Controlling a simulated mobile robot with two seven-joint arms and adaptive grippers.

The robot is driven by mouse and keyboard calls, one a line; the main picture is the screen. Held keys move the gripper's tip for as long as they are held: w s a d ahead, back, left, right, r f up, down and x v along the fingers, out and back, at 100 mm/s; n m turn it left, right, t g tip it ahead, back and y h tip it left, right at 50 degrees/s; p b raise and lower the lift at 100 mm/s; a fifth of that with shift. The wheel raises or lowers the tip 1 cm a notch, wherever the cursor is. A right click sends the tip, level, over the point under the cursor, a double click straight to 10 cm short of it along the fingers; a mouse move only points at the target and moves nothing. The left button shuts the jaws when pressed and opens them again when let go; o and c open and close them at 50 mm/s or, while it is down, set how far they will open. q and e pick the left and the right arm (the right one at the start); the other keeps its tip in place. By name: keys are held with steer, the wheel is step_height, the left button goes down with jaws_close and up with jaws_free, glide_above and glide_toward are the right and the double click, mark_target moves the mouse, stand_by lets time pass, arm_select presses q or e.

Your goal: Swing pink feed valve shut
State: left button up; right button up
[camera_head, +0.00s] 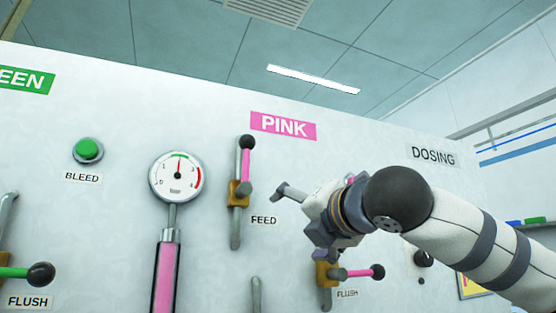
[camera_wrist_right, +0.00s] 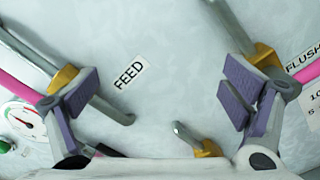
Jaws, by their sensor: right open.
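The pink feed valve (camera_head: 239,193) is on the white panel beside the FEED label. Its pink lever (camera_head: 246,165) points up along the pipe, with a black knob at the top. In the right wrist view, the fingers of my right gripper (camera_wrist_right: 160,92) are wide apart, with the feed valve's brass body (camera_wrist_right: 63,77) by the left finger. I cannot tell whether they touch. The lever's knob is out of that view. My left gripper is not in view.
The pink flush valve (camera_head: 328,274), with its lever pointing sideways to the right, sits close below my right gripper. A round gauge (camera_head: 177,177) is left of the feed valve. A green bleed button (camera_head: 88,150) and a green-handled flush lever (camera_head: 16,272) are further left.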

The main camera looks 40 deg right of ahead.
steer(key=shift+d+f, duration=0.1)
steer(key=shift+f, duration=0.45)
steer(key=shift+f, duration=0.1)
steer(key=shift+d+f, duration=0.15)
steer(key=shift+f, duration=0.35)
steer(key=shift+a+r, duration=0.5)
steer(key=shift+r, duration=0.05)
steer(key=v, duration=0.9)
